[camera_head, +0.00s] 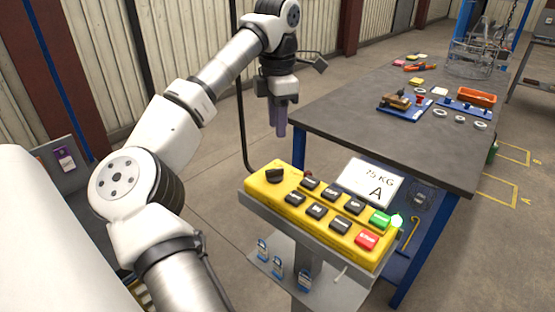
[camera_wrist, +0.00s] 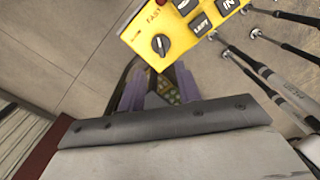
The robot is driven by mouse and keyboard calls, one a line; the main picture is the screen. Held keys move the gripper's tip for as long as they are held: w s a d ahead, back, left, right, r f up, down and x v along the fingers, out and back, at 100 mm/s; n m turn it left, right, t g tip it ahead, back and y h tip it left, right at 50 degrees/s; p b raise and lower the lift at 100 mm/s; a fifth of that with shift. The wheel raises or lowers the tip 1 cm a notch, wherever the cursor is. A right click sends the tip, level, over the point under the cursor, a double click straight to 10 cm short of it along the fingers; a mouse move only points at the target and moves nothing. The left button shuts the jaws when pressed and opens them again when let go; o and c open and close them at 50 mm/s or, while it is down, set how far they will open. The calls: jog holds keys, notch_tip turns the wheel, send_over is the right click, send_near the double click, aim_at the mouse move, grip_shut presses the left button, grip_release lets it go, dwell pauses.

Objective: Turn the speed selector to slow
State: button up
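The speed selector is a round black knob (camera_head: 275,175) at the left end of the yellow control box (camera_head: 262,186). In the wrist view the selector (camera_wrist: 161,44) shows a pale line across its face, with the word FAST printed near it on the yellow box (camera_wrist: 136,38). I cannot tell for sure which setting it points to; no SLOW label is readable. My gripper (camera_head: 278,130) points down above and behind the box in the head view, apart from the knob. In the wrist view its two purple fingers (camera_wrist: 160,88) stand apart with nothing between them.
The box also carries several black buttons, a green button (camera_head: 380,220) and a red button (camera_head: 366,240). A white 75 KG card (camera_head: 369,184) stands behind it. A dark-topped workbench (camera_head: 340,112) is right of my gripper. Open floor lies left of the bench.

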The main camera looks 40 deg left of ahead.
aim_at(278, 169)
notch_tip(278, 169, down, 12)
jog(key=shift+r+p, duration=0.1)
jog(key=shift+p, duration=0.7)
grip_shut()
